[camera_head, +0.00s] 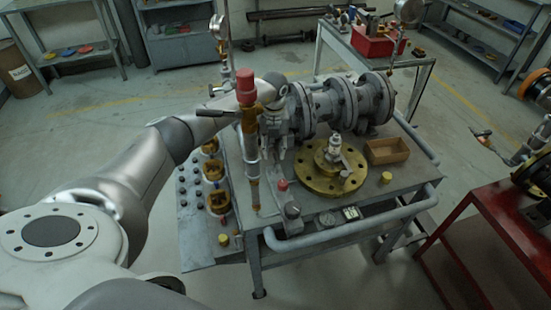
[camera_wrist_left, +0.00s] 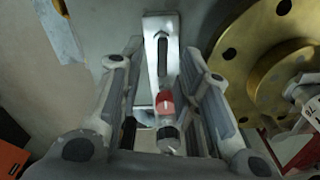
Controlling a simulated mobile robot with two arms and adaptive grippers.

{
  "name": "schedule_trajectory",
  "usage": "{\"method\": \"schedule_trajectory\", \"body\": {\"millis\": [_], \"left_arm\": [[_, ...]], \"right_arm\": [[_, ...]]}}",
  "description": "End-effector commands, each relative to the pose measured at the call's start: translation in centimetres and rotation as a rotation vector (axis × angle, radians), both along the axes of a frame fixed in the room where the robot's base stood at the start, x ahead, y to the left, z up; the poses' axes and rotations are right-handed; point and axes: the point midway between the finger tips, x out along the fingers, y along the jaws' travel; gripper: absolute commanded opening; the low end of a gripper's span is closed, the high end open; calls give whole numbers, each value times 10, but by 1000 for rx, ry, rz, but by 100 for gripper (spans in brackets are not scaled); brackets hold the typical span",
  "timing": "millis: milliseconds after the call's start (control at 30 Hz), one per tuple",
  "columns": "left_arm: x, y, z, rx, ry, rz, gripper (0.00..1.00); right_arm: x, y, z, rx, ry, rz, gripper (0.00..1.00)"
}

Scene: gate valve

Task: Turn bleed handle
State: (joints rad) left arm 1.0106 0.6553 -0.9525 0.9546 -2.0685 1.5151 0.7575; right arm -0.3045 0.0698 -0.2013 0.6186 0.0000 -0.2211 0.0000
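My left arm reaches over the bench, and my left gripper (camera_head: 277,143) hangs beside the flanged gate valve (camera_head: 345,105), partly behind a vertical pipe. In the left wrist view, its two fingers (camera_wrist_left: 163,90) are spread apart. A small red-capped fitting (camera_wrist_left: 164,104) shows between them; I cannot tell whether they touch it. A similar red cap (camera_head: 283,185) shows near the bench's front. The vertical pipe has a red top (camera_head: 245,87), a brass body and a dark side lever (camera_head: 208,113). I cannot tell which part is the bleed handle. My right gripper is not in view.
A brass flange (camera_head: 318,182) lies on the bench, right of the gripper, near a wooden box (camera_head: 387,150). A slotted metal bracket (camera_wrist_left: 162,50) lies beyond the fingers. A grey rail (camera_head: 340,233) runs along the bench front. A red table (camera_head: 497,240) stands at right.

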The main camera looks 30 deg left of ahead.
Motion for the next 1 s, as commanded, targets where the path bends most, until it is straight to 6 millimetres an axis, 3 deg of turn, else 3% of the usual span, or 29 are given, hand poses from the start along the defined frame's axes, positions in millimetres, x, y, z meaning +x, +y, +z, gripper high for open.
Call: {"method": "schedule_trajectory", "body": {"millis": [100,300,700,1000], "left_arm": [[0,-1,-22,-3,3,1,31],[0,-1,-49,-2,0,0,31],[1,-1,-58,-2,-2,0,31],[1,-1,-57,-2,-2,0,0]], "right_arm": [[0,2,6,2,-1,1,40],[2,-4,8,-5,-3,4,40],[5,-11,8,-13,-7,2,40],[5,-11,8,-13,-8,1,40]]}}
